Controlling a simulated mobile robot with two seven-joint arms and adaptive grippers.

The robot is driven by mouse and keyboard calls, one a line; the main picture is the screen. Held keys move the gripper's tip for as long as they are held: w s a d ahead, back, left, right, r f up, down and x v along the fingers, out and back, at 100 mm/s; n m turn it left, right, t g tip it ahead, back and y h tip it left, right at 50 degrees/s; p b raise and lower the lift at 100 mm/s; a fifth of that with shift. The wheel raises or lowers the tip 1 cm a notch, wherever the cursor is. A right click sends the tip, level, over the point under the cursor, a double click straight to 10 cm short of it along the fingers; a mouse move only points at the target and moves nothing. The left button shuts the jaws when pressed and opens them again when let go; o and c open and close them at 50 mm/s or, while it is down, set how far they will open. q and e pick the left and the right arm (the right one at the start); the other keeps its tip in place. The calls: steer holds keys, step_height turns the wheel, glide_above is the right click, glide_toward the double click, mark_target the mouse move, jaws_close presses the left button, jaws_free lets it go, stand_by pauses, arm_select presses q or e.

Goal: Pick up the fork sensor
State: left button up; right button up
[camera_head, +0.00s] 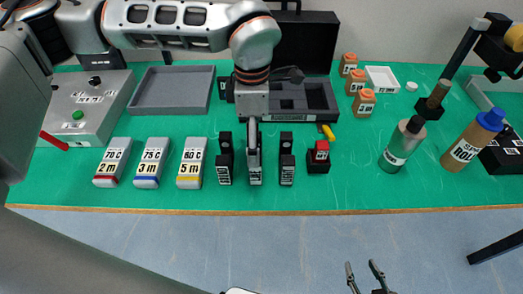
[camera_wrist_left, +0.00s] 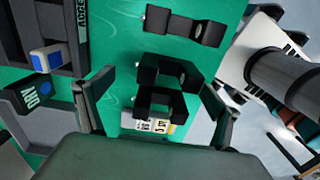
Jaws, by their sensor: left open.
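Several small black sensor blocks with white labels stand in a row near the front of the green table: a left one (camera_head: 225,160), a middle one (camera_head: 255,176) and a right one (camera_head: 287,160). My left gripper (camera_head: 254,150) points down over the middle one and partly hides it. In the left wrist view the open left fingers (camera_wrist_left: 158,88) stand on either side of black fork-shaped blocks, one nearer (camera_wrist_left: 158,100) and one farther (camera_wrist_left: 180,67). I see no finger closed on them. My right gripper (camera_head: 365,274) is open and empty, in front of the table.
Grey-white weights (camera_head: 154,155) stand left of the row, a red-topped black block (camera_head: 318,157) right of it. Behind are a grey tray (camera_head: 172,88) and a dark compartment tray (camera_head: 303,104). Bottles (camera_head: 402,145) stand to the right. The front table edge is close.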

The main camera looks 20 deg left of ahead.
mark_target(255, 174)
arm_select(q)
steer(key=shift+s+f, duration=0.45)
steer(key=shift+s, duration=0.1)
steer(key=f, duration=0.5)
steer(key=shift+s+d+f, duration=0.1)
steer(key=shift+s+d, duration=0.2)
steer(key=shift+d, duration=0.1)
steer(key=shift+w+f, duration=0.1)
steer(key=shift+f, duration=0.35)
arm_select(e)
steer(key=shift+s+r, duration=0.15)
steer(key=shift+s, duration=0.35)
arm_select(q)
steer(key=c, duration=1.3)
